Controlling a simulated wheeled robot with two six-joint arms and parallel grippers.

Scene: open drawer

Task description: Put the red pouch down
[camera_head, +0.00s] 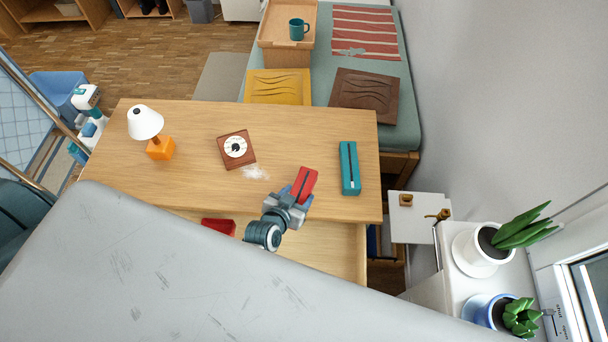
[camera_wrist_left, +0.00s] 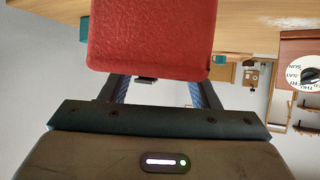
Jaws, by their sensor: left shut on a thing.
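The red pouch (camera_head: 304,185) is held by my left gripper (camera_head: 292,200) over the front part of the wooden desk (camera_head: 195,190). In the left wrist view the red pouch (camera_wrist_left: 150,40) fills the upper middle, between the two blue fingers of my left gripper (camera_wrist_left: 158,88). I cannot tell whether the pouch touches the desktop. My right gripper is not in view.
A teal case (camera_head: 349,168) lies right of the pouch. A wooden dial block (camera_head: 236,149) and a white lamp (camera_head: 146,124) stand to the left. Below the desktop is an open drawer (camera_head: 335,240) with a red object (camera_head: 218,226).

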